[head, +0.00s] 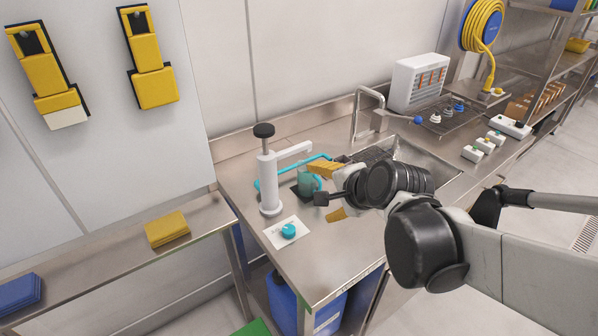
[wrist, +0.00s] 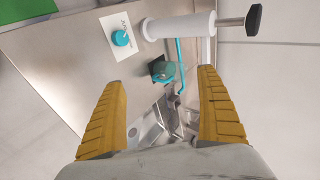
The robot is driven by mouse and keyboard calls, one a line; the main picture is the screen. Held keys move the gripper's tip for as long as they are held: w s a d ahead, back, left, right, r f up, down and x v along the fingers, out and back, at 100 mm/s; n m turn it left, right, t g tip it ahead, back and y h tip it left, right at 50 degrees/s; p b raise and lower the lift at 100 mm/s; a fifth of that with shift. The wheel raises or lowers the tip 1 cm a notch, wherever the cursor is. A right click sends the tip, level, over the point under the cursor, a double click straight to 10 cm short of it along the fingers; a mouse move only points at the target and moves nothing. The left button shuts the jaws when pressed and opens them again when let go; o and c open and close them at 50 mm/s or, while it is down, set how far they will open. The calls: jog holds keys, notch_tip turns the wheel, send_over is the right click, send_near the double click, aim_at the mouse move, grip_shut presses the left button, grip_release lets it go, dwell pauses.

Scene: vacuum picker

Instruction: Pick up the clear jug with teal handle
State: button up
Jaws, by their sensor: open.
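The clear jug, tinted teal, (head: 308,183) stands on the steel counter beside the white pump, partly hidden behind my gripper in the head view. In the wrist view the jug (wrist: 166,71) shows small, beyond the fingertips and roughly midway between them. My gripper (head: 328,192) has yellow ribbed fingers spread wide. In the wrist view my gripper (wrist: 158,78) is open with nothing between its fingers, and the jug looks apart from both. The jug's handle is hard to make out.
A white pump (head: 268,180) with a black knob stands left of the jug. A teal tube (head: 290,168) runs behind the jug. A white card with a teal knob (head: 289,231) lies at the front. The sink (head: 420,158) is to the right.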

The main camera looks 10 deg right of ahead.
aim_at(311, 183)
jog(key=w+f+m+t+b, duration=0.1)
jog(key=w+f+m+b, duration=0.1)
jog(key=w+f+m, duration=0.2)
jog(key=w+d+f+m+t+b, duration=0.1)
jog(key=w+f+m, duration=0.3)
jog(key=w+m, duration=0.4)
jog(key=w+f+m+t+b, duration=0.1)
jog(key=w+f+m+b, duration=0.2)
jog(key=w+m, duration=0.3)
jog(key=shift+w+d+f+m+y, duration=0.15)
jog(key=shift+w, duration=0.6)
jog(key=shift+w+d+f+m+y, duration=0.1)
jog(key=shift+w+f, duration=0.05)
jog(key=shift+w, duration=0.55)
jog(key=shift+w+d+f+m+y, duration=0.15)
jog(key=shift+w, duration=0.6)
jog(key=shift+r, duration=0.1)
jog(key=shift+c, duration=0.6)
jog(key=c, duration=1.3)
jog(key=shift+r, duration=0.1)
jog(key=shift+c, duration=0.2)
